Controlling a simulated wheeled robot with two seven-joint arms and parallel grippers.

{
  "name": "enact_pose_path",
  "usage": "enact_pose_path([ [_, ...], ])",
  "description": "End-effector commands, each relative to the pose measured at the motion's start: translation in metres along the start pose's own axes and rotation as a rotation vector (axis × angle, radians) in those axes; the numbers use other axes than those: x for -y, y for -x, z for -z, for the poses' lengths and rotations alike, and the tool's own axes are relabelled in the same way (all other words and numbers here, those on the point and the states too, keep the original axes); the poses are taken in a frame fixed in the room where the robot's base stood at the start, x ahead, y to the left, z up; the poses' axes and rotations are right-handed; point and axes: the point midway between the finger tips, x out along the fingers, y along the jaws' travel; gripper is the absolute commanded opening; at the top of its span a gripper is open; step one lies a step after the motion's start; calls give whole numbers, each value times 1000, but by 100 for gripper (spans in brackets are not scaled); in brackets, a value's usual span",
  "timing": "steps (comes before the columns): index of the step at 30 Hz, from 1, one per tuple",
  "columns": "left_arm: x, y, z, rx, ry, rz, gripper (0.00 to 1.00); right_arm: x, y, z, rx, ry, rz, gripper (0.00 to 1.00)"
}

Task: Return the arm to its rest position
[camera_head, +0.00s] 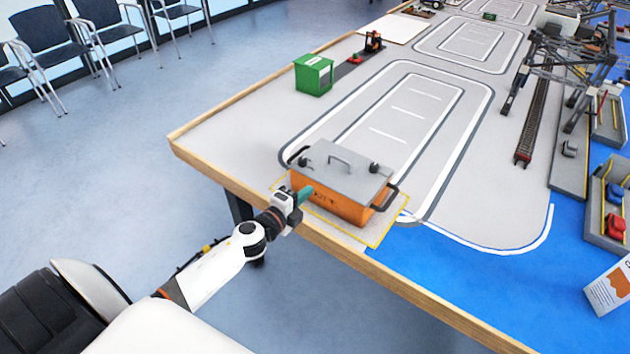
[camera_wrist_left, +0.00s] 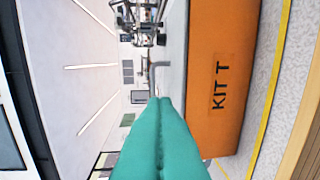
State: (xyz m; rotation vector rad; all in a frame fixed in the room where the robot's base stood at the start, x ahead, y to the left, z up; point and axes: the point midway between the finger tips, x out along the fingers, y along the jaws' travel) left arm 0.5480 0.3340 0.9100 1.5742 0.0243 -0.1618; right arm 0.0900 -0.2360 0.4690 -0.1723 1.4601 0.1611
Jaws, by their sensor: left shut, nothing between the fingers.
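My left gripper (camera_head: 304,194) reaches in from the left over the table's near edge. Its green fingers are shut together with nothing between them, and they also fill the lower middle of the left wrist view (camera_wrist_left: 160,140). They are close to the near-left side of an orange box (camera_head: 335,200) with a grey lid (camera_head: 340,168) and dark side handles. I cannot tell whether they touch it. The box's lettered orange side (camera_wrist_left: 222,75) shows in the left wrist view. My right gripper is not in view.
The box stands in a yellow-outlined area on the table (camera_head: 225,150). A green cube (camera_head: 313,75) stands behind it. A gantry crane (camera_head: 570,60) and rail track (camera_head: 530,130) are at the right. Chairs (camera_head: 100,30) line the far left; the floor (camera_head: 110,160) there is clear.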

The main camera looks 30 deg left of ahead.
Motion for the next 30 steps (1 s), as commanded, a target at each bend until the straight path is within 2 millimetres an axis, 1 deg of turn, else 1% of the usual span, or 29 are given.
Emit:
enact_pose_path([
  [3,-1,2,0,0,0,-1,0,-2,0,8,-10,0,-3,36],
  [7,3,3,0,-4,8,6,0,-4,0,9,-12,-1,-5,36],
  [8,8,3,1,-8,18,15,0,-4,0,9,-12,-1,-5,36],
  [10,28,6,3,-26,64,52,0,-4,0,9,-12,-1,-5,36],
  [11,42,8,4,-38,93,76,0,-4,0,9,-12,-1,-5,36],
  [14,102,22,6,-97,230,184,0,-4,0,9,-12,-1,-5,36],
  [15,130,31,6,-129,294,235,0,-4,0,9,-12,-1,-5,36],
  [17,174,49,4,-182,394,316,0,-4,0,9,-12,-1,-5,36],
  [18,202,62,2,-219,458,368,0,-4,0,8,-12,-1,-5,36],
  [20,242,84,-4,-277,548,445,0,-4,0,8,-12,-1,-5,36],
  [21,268,101,-9,-316,606,495,0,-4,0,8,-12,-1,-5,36],
  [23,305,127,-18,-379,690,570,0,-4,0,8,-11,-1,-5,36],
  [24,328,146,-26,-423,744,618,0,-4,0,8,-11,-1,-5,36],
  [26,360,178,-38,-490,821,691,0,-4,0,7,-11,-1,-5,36],
  [27,380,199,-46,-536,869,738,0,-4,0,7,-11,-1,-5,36],
  [29,408,233,-62,-608,938,809,0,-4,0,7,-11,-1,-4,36],
  [30,424,256,-72,-657,982,853,0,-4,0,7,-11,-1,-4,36],
])
